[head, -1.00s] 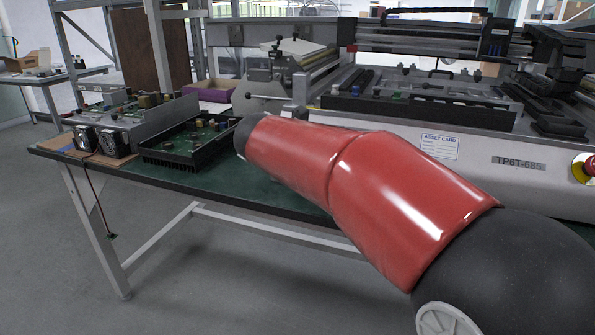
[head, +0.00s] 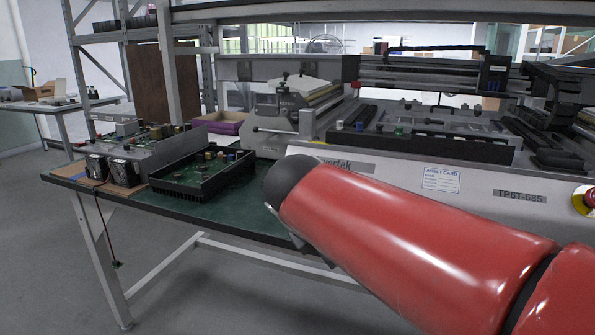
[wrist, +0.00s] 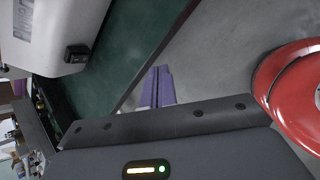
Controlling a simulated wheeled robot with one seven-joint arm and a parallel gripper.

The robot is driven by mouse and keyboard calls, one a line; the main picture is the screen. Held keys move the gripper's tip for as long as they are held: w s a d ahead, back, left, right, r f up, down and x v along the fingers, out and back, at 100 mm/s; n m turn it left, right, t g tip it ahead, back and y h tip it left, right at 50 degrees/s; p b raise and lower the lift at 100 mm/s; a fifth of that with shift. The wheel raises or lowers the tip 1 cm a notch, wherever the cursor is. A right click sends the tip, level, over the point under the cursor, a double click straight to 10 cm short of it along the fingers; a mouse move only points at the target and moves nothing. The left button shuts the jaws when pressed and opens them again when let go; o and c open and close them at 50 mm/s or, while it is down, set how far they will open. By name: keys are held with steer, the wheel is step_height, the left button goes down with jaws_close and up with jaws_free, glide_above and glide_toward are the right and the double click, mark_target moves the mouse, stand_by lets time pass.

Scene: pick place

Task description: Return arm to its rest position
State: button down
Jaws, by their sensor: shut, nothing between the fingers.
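My gripper (wrist: 160,73) shows in the wrist view as two purple fingers lying side by side, shut with nothing between them. It is over the grey floor close to the edge of the green workbench top (wrist: 122,62). In the head view my red and black arm crosses the lower right, in front of the bench, and hides part of its front edge. My gripper cannot be made out in the head view.
The green bench (head: 215,212) carries a black tray with a circuit board (head: 205,178), a unit with two fans (head: 125,170) and a large grey machine (head: 400,180). A red emergency button (head: 588,198) is at the right. The floor at lower left is clear.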

steer(key=s+d+f+m+y, duration=0.1)
steer(key=s+d+f+m, duration=0.4)
steer(key=s+m, duration=0.3)
steer(key=s+d+f+m+g+y, duration=0.1)
steer(key=s+d+f+m, duration=0.4)
steer(key=m, duration=1)
steer(key=s+f+y, duration=0.1)
steer(key=s, duration=0.2)
steer(key=shift+s+d+f+g, duration=0.15)
steer(key=shift+s+d+g, duration=0.15)
steer(key=shift+s+d, duration=0.05)
